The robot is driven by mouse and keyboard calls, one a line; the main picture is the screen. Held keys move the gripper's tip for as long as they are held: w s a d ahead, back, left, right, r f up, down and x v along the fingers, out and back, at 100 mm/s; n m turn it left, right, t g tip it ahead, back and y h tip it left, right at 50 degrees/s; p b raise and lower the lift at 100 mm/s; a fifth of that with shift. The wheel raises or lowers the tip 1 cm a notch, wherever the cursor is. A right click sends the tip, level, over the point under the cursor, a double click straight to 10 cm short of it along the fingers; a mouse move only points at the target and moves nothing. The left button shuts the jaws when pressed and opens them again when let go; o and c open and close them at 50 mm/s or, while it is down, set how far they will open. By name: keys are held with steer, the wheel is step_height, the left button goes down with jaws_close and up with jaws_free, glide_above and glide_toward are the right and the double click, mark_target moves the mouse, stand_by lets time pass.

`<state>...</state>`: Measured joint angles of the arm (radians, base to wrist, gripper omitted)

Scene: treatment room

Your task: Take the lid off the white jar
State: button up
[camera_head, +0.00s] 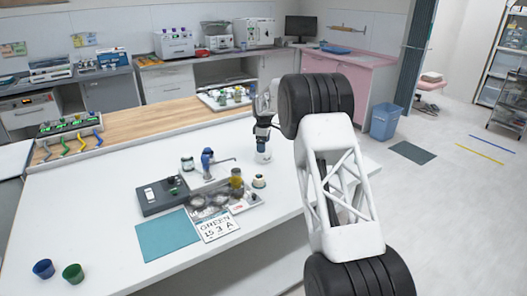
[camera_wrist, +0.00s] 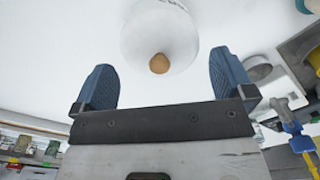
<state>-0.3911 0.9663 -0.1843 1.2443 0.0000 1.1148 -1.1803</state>
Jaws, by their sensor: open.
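The seam between lid and jar is not clear.
A grey tray with dishes (camera_head: 208,203), a dark scale (camera_head: 162,195), a blue-handled tap-like item (camera_head: 207,160) and a small cream-topped jar (camera_head: 259,181) stand left of and in front of the jar. A teal mat (camera_head: 167,236) lies further left. The table's right end is clear.

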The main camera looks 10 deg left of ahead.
steer(key=shift+f, duration=0.85)
steer(key=c, duration=1.1)
steer(key=shift+f, duration=0.15)
steer(key=shift+c, duration=0.4)
